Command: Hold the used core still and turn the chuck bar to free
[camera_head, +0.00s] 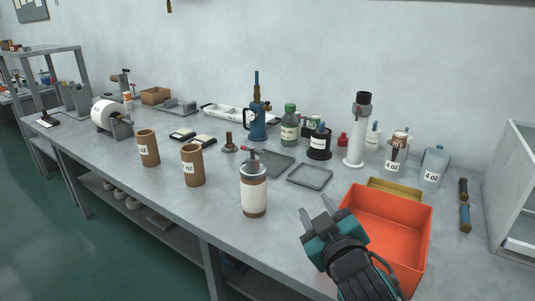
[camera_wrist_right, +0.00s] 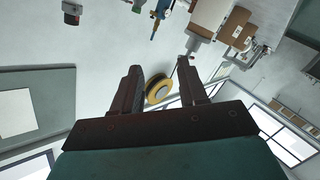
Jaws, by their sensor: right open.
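A cylinder with brown ends and a white middle band (camera_head: 254,190) stands upright near the table's front edge; it looks like the used core. A grey chuck (camera_head: 253,168) sits in its top, with a thin bar (camera_head: 249,154) that has a red end sticking out above. My left gripper is not in view.
The orange bin (camera_head: 385,225) stands close to my right gripper. Two brown cores (camera_head: 193,165) stand left of the used core. Shallow grey trays (camera_head: 310,175) and a white-and-grey column (camera_head: 356,140) are behind. A paper roll (camera_head: 106,114) is far left.

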